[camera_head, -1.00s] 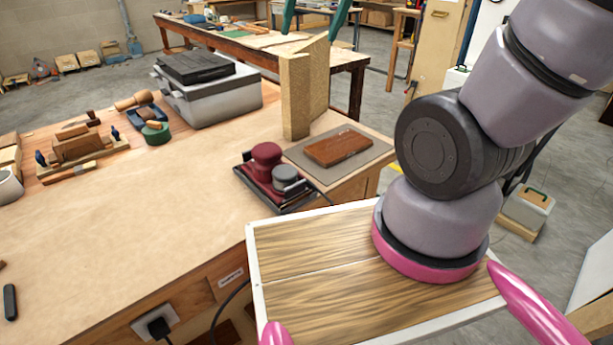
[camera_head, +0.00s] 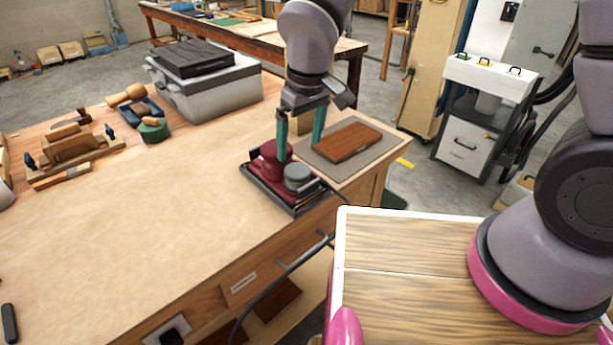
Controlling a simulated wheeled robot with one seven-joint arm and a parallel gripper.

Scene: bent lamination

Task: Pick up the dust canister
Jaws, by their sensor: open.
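A dark red sander (camera_head: 268,167) sits in a black tray (camera_head: 256,187) at the bench's right edge. A short grey round canister (camera_head: 298,178) stands at its right front side; I take this for the dust canister. My gripper (camera_head: 300,150) points down with its two green fingers apart and nothing visible between them. It is just behind the canister in the picture, with the left finger's tip overlapping the sander's top. Whether that tip touches the sander, I cannot tell.
A brown wooden block (camera_head: 347,142) lies on a grey mat (camera_head: 385,150) right of the gripper. A grey case (camera_head: 215,95) stands behind left. A black cable (camera_head: 262,300) hangs along the bench front. The middle of the bench (camera_head: 140,220) is clear.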

